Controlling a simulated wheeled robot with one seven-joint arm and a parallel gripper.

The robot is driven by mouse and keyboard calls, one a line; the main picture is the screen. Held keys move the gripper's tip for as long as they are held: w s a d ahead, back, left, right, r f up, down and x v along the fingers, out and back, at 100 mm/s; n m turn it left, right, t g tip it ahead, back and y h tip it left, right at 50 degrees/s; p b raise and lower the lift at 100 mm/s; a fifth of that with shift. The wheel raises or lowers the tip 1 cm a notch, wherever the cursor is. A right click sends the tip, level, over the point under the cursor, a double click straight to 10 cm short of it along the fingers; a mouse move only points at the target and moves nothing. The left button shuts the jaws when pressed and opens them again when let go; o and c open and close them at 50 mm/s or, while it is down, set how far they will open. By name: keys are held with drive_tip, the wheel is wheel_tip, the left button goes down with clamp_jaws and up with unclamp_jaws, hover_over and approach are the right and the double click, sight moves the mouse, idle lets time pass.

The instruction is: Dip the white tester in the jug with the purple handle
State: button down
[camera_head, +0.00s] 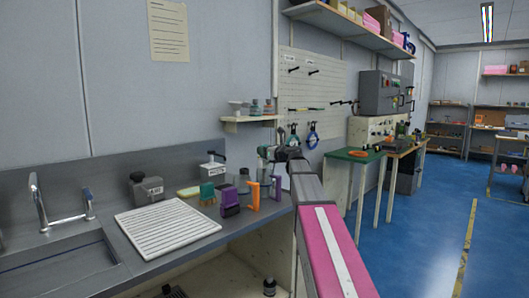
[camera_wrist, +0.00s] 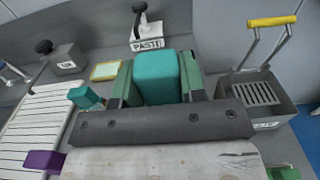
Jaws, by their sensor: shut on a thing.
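My gripper's green fingers (camera_wrist: 157,88) are shut on a teal block (camera_wrist: 157,78) in the wrist view. In the head view my gripper (camera_head: 284,155) is above the counter's right end, and the held thing is not clear. I cannot make out a white tester by colour. A purple upright handle-like piece (camera_head: 277,186) stands near the counter's right end, left of my arm; the jug body it might belong to is hard to make out. A darker purple block (camera_head: 229,197) stands further left. A purple piece (camera_wrist: 42,161) also shows at the lower left of the wrist view.
On the counter are a white slatted tray (camera_head: 166,226), a grey box (camera_head: 147,188), a labelled dispenser (camera_head: 212,166), a teal-green item (camera_head: 207,194) and an orange handle-like piece (camera_head: 254,196). A metal basket with a yellow handle (camera_wrist: 272,21) is at the right. The sink (camera_head: 65,268) is far left.

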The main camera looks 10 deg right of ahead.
wheel_tip(320, 180, up, 13)
idle(1.2)
drive_tip(key=shift+s, duration=0.1)
